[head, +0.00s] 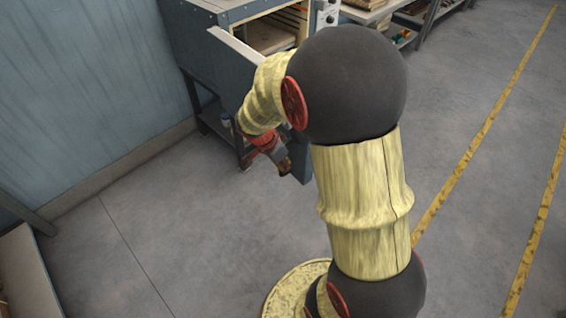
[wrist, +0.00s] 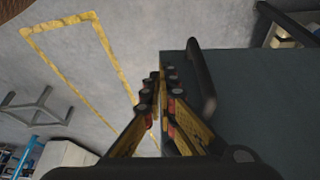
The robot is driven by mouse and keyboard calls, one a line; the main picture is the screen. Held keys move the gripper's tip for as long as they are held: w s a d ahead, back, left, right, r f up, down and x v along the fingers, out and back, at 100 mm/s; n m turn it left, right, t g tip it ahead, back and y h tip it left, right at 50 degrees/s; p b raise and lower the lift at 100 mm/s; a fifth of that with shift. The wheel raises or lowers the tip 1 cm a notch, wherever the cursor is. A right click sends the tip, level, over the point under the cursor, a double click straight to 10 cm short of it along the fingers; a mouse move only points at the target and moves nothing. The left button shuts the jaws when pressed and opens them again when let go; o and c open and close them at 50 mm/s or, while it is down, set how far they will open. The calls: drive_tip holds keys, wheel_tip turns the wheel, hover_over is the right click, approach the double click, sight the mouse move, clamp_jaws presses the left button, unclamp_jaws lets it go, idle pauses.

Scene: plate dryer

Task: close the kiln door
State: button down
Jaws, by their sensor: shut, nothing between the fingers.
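The kiln (head: 290,22) stands at the top of the head view with its shelved interior visible. Its grey door (head: 232,72) stands open, swung out toward me, with a pale top edge. My arm hides part of it. In the wrist view the door is a dark panel (wrist: 255,105) on the right, with a black bar handle (wrist: 205,85). My gripper (head: 285,166) is low beside the door's free end. In the wrist view my gripper (wrist: 162,78) is shut and empty, its fingertips along the door's edge, left of the handle. I cannot tell whether they touch it.
A blue wall (head: 80,90) is on the left. A workbench with goods (head: 400,20) stands right of the kiln. Grey floor with yellow lines (head: 480,135) is open on the right. A pale board-like object (head: 25,275) is at the lower left.

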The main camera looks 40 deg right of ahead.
sight(298, 164)
drive_tip(key=d+f, duration=0.1)
drive_tip(key=d, duration=0.1)
drive_tip(key=d+f+b, duration=0.1)
drive_tip(key=d+f, duration=0.2)
drive_tip(key=d, duration=0.1)
drive_tip(key=shift+s+f+b, duration=0.1)
drive_tip(key=shift+f+b, duration=0.25)
drive_tip(key=shift+d, duration=0.1)
